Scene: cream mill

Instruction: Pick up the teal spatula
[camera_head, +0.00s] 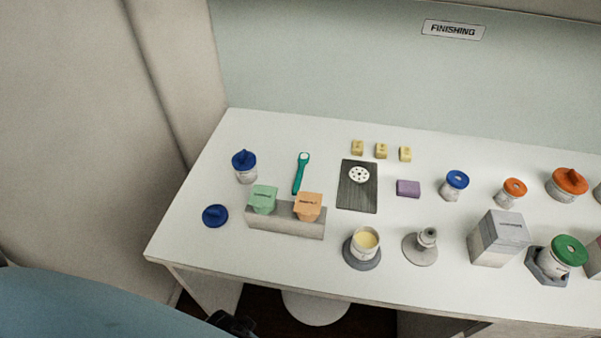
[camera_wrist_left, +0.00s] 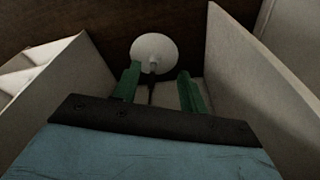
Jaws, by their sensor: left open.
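The teal spatula (camera_head: 301,173) lies flat on the white table (camera_head: 215,178), toward the back left. Its rounded end points to the back, and nothing touches it. It lies behind the grey block that holds a green card and an orange card. In the wrist view my left gripper (camera_wrist_left: 157,90) is open and empty, with its two green fingers apart. It is low, beside the table's underside panels, away from the spatula. My right gripper is not in view.
The grey holder (camera_head: 284,222) stands in front of the spatula. A blue-lidded jar (camera_head: 244,168) is to its left, a dark board (camera_head: 357,193) to its right. A cream-filled jar (camera_head: 365,243) stands near the front edge. A round white stool (camera_head: 315,306) is under the table.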

